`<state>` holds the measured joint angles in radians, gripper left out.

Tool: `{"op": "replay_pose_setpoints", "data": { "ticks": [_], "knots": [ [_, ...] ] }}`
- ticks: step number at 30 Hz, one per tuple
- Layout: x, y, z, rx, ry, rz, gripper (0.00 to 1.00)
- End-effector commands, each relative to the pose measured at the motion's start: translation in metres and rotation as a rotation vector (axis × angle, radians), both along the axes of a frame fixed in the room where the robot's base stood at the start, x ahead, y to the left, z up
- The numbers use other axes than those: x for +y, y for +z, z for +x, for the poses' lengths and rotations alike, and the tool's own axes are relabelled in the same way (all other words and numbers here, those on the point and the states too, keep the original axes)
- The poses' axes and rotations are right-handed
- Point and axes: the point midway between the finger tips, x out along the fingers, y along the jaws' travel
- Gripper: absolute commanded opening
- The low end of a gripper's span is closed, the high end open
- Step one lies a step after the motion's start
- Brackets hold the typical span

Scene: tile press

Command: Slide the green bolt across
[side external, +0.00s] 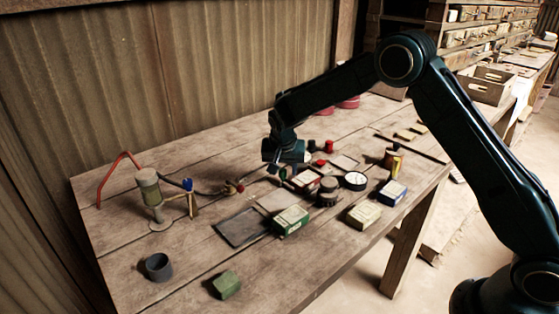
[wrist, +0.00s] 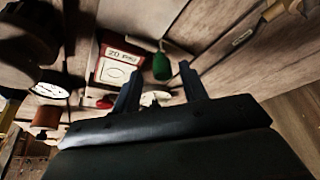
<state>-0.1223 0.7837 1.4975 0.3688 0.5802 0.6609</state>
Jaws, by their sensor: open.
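The green knob of the bolt (wrist: 162,66) shows in the wrist view, with a thin pale rod running from it toward the upper left. In the side view a small green piece (side external: 283,174) just under my gripper looks like the same knob. My gripper (wrist: 160,69) is open, with a finger on each side of the knob in the wrist picture. I cannot tell whether the fingers touch it or stay above it. In the side view my gripper (side external: 277,168) is low over the middle of the table, and its fingertips are hard to make out.
A red-and-white box (wrist: 117,66) lies close beside the left finger. In the side view a dark round pot (side external: 328,190), a dial (side external: 355,181) and a green box (side external: 291,220) stand nearby. A dark tray (side external: 242,230) lies at front left.

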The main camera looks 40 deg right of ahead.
Motion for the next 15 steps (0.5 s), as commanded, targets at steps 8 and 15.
{"op": "replay_pose_setpoints", "data": {
  "ticks": [8, 15],
  "knots": [
    [0.007, 0.023, -0.006, -0.003, 0.002, 0.0, 0.43],
    [0.018, 0.059, -0.016, -0.003, 0.002, 0.0, 0.43]
  ]
}}
